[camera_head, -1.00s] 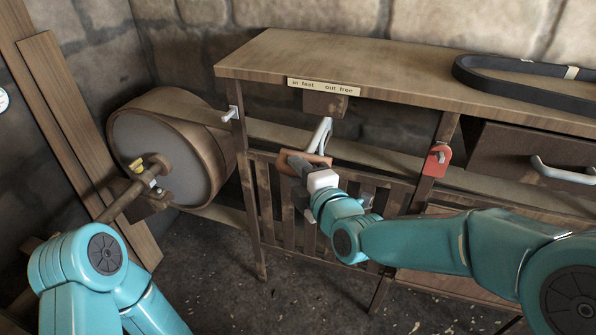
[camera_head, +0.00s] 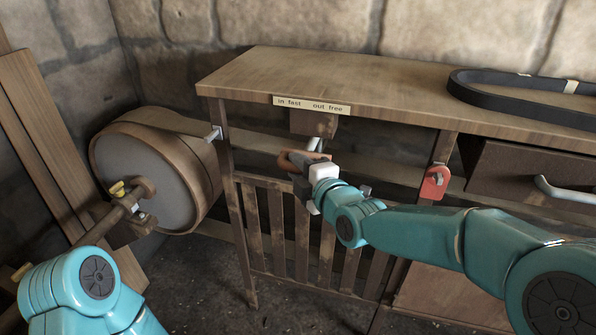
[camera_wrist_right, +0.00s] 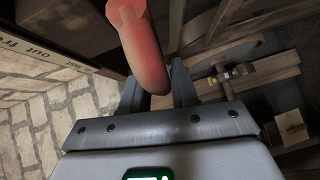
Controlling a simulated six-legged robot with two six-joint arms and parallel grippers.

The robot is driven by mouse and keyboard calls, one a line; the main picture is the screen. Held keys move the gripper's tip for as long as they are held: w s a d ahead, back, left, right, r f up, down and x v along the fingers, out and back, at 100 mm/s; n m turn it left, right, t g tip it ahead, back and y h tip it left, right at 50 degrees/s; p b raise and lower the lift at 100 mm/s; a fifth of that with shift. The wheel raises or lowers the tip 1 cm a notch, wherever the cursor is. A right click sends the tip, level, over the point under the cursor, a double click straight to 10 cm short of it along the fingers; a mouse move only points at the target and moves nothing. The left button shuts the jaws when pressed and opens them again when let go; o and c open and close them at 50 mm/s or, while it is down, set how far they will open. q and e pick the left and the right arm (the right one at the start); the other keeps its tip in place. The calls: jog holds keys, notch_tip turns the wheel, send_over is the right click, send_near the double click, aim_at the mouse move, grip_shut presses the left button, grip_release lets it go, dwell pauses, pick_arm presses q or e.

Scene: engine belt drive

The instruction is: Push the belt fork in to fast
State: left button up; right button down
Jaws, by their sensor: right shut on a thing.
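The belt fork has a grey metal rod (camera_head: 314,144) and a reddish-brown grip (camera_head: 290,160). It hangs under the wooden block (camera_head: 314,122) below the label "in fast / out free" (camera_head: 311,105). Only a short stretch of rod shows between block and grip. My right gripper (camera_head: 298,170) is shut on the grip, just below the block. In the right wrist view the grip (camera_wrist_right: 143,45) looks red and runs down between the fingers (camera_wrist_right: 158,92). My left arm shows at the lower left; its gripper is out of view.
A large round drum (camera_head: 150,170) on a shaft stands at the left. The wooden bench (camera_head: 400,90) carries a black belt (camera_head: 520,100) at right. A red bracket (camera_head: 434,182) sits on a bench post. Slats (camera_head: 275,235) stand below the gripper.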

jog(key=shift+w+d+r, duration=0.15)
jog(key=shift+d+r, duration=0.05)
jog(key=c, duration=1)
grip_release()
jog(key=shift+o, duration=0.2)
jog(key=shift+w+f, duration=0.1)
jog(key=shift+f, duration=0.05)
jog(key=shift+s+a, duration=0.1)
jog(key=shift+s, duration=0.1)
jog(key=shift+s+d, duration=0.3)
jog(key=shift+s, duration=0.1)
jog(key=v, duration=1.5)
jog(key=shift+s+b, duration=0.2)
jog(key=shift+b, duration=0.2)
